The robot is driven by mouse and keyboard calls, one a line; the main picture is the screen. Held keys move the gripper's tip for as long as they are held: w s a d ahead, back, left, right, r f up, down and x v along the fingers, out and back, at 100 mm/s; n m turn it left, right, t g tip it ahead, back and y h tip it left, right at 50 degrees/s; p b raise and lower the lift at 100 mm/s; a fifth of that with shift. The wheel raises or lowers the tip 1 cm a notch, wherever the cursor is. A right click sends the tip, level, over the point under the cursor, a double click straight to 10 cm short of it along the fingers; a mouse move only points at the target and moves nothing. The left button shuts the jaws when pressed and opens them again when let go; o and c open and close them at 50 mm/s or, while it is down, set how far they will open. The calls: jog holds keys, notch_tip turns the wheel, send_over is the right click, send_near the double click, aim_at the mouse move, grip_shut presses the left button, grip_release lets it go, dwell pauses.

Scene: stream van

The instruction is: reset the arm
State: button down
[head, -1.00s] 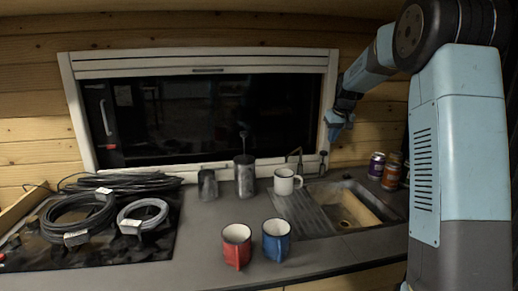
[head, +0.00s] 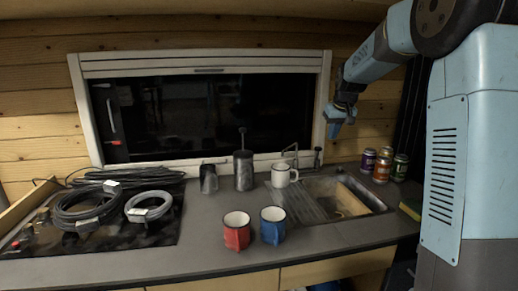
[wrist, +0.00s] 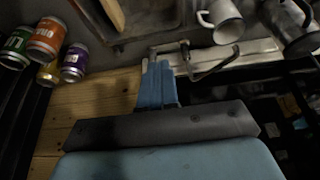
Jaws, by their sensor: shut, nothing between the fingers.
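My arm stands raised at the right of the head view, with its elbow bent. My gripper (head: 337,124) hangs in the air above the back of the counter, in front of the window frame's right side. In the wrist view its blue fingers (wrist: 156,78) are shut together with nothing between them. It is apart from everything on the counter.
Below are a sink (head: 345,195), a white mug (head: 282,177) and several cans (head: 383,167). A red mug (head: 236,234), a blue mug (head: 273,226), a dark press pot (head: 243,172) and a metal cup (head: 208,180) stand further left. Cable coils (head: 88,212) lie at far left.

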jog(key=s+a+r+m, duration=0.1)
jog(key=s+r, duration=0.2)
jog(key=s, duration=0.9)
jog(key=s+a+r, duration=0.1)
jog(key=s+r, duration=0.2)
jog(key=s, duration=0.9)
jog(key=s+f, duration=0.3)
jog(key=s, duration=0.6)
jog(key=s+f+m+t, duration=0.1)
jog(key=s+f, duration=0.2)
jog(key=s, duration=0.6)
jog(key=shift+s+a+h, duration=0.25)
jog(key=shift+s+h, duration=0.15)
